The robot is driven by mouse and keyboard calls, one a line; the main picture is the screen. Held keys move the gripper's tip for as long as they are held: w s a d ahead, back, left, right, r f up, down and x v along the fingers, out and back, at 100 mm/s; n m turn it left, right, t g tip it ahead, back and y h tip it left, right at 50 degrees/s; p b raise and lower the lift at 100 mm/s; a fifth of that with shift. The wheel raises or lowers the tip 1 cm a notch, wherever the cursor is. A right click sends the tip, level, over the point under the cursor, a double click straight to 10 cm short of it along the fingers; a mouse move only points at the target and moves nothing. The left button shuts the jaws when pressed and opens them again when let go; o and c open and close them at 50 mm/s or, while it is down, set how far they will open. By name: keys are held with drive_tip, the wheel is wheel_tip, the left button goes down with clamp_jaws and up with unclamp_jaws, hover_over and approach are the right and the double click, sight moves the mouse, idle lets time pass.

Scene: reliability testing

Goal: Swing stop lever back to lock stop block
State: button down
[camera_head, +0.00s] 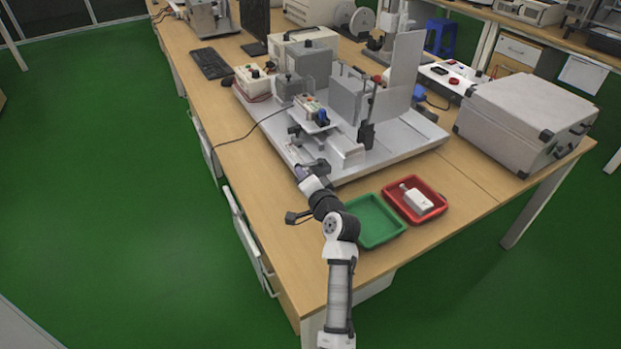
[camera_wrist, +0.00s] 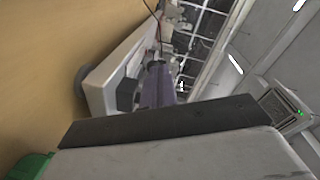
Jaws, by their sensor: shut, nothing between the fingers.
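The test fixture is a silver base plate (camera_head: 395,165) on the wooden bench, carrying grey blocks, brackets and black parts. A silver block (camera_head: 348,153), possibly the stop block, sits near the plate's front edge. A small dark part (camera_head: 319,166), possibly the stop lever, lies close to my gripper. It is too small to tell its exact angle. My gripper (camera_head: 301,173) is shut and empty at the plate's front left edge. Contact cannot be told.
A green tray (camera_head: 372,238) and a red tray (camera_head: 437,209) holding a white part (camera_head: 417,202) stand to the right of my arm. A large grey case (camera_head: 515,115) is at the bench's right. A keyboard (camera_head: 210,63) lies back left. Bare bench shows left of the plate.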

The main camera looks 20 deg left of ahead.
drive_tip(key=shift+w+a+r, duration=0.1)
drive_tip(key=shift+w+a, duration=0.1)
drive_tip(key=shift+a, duration=0.8)
drive_tip(key=shift+a+r, duration=0.1)
drive_tip(key=shift+a, duration=0.1)
